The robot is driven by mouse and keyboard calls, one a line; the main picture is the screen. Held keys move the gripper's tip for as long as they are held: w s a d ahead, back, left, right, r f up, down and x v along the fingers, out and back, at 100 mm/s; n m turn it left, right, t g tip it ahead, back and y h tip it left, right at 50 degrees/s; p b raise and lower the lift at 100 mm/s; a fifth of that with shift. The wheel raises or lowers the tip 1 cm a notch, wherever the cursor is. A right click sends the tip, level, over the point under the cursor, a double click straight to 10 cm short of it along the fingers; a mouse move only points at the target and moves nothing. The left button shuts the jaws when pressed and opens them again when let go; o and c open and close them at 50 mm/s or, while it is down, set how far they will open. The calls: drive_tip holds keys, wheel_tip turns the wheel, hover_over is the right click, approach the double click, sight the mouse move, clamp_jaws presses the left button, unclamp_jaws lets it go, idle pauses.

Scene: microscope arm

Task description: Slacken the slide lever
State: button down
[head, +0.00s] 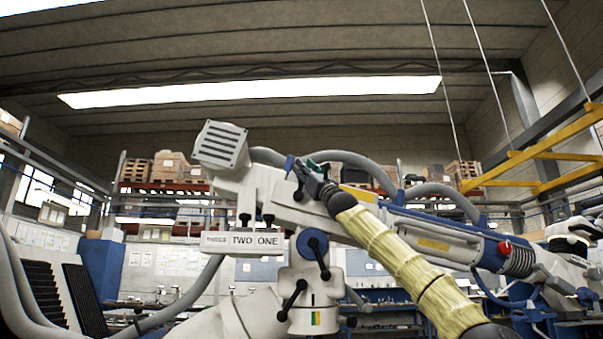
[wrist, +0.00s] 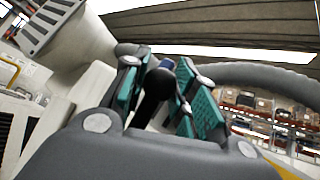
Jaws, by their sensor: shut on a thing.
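My gripper (head: 305,169) reaches from the lower right to the top of the white microscope arm. In the wrist view its two teal-padded fingers (wrist: 163,92) are shut on a black lever (wrist: 157,88) with a rounded knob, which appears to be the slide lever. Behind the knob is a blue part (wrist: 166,64), which also shows in the head view (head: 289,163). The fingers hide much of the lever, and its base is hard to make out.
A second black lever (head: 319,258) sits on a blue hub below, and a third (head: 292,299) is lower on the column. Grey hoses (head: 365,166) arch behind my gripper. A grey finned box (head: 221,145) is at upper left.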

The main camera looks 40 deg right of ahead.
drive_tip(key=shift+s+d+r, duration=0.1)
drive_tip(key=shift+r, duration=0.05)
drive_tip(key=c, duration=1.1)
unclamp_jaws()
drive_tip(key=shift+s, duration=0.1)
drive_tip(key=shift+f, duration=0.25)
drive_tip(key=shift+f, duration=0.4)
drive_tip(key=v, duration=1.1)
drive_tip(key=shift+s+r, duration=0.15)
drive_tip(key=shift+s, duration=0.1)
drive_tip(key=shift+d, duration=0.1)
